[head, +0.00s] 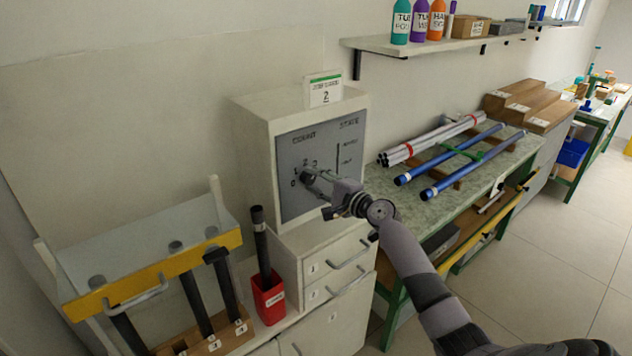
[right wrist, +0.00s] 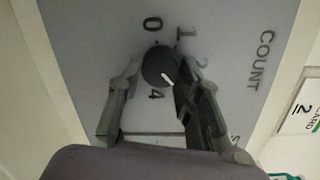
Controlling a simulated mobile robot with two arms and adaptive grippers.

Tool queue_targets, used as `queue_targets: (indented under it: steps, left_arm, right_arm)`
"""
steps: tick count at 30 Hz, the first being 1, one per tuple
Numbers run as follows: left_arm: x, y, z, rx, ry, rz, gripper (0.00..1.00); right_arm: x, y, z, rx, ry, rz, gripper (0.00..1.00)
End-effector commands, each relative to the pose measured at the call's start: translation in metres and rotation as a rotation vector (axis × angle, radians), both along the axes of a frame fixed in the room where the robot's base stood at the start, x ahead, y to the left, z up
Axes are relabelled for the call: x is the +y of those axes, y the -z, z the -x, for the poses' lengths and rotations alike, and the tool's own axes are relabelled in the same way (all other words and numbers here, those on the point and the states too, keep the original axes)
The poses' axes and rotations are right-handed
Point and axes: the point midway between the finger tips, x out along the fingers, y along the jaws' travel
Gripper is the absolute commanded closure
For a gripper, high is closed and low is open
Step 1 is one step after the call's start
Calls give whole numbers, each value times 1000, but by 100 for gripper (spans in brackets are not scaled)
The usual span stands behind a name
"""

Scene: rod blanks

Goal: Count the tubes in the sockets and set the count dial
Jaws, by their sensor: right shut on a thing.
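The count dial (right wrist: 157,66) is a round black knob with a white pointer mark on a grey panel (head: 348,140). My right gripper (head: 312,180) is shut on the knob, one finger at each side. In the right wrist view the mark points to the lower right, beside a finger; 0, 1, 2 and 4 show around it, and the label at the mark is hidden. At the left, three dark tubes (head: 196,303) stand in the rack behind a yellow bar (head: 150,278), over a wooden block (head: 235,336) with numbered labels. My left gripper is out of view.
A red bin (head: 269,300) beside the rack holds one dark tube (head: 261,247). A card with "2" (head: 324,91) stands on the panel box. Blue tubes (head: 450,155) and grey tubes lie on the bench to the right. Bottles stand on a shelf (head: 400,45) above.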

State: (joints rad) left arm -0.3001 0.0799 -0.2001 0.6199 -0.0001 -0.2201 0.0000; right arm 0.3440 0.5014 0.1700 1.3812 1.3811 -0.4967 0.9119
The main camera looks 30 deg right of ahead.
Motion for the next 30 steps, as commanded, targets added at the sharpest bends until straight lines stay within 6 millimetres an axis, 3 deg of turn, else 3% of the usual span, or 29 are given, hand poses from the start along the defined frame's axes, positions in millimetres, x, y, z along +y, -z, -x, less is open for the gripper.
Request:
queue_targets:
  steps: [4, 5, 13, 23, 30]
  left_arm:
    - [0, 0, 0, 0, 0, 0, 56]
    - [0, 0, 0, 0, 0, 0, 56]
    - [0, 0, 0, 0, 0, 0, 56]
    - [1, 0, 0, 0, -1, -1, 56]
    - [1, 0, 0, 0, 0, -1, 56]
  right_arm:
    - [0, 1, 0, 1, 1, 1, 95]
    - [0, 1, 0, 0, 1, 1, 66]
    - [0, 0, 0, 0, 1, 2, 48]
    - [-1, 0, 2, 0, 1, 2, 47]
    - [-4, 0, 29, 2, 0, 4, 47]
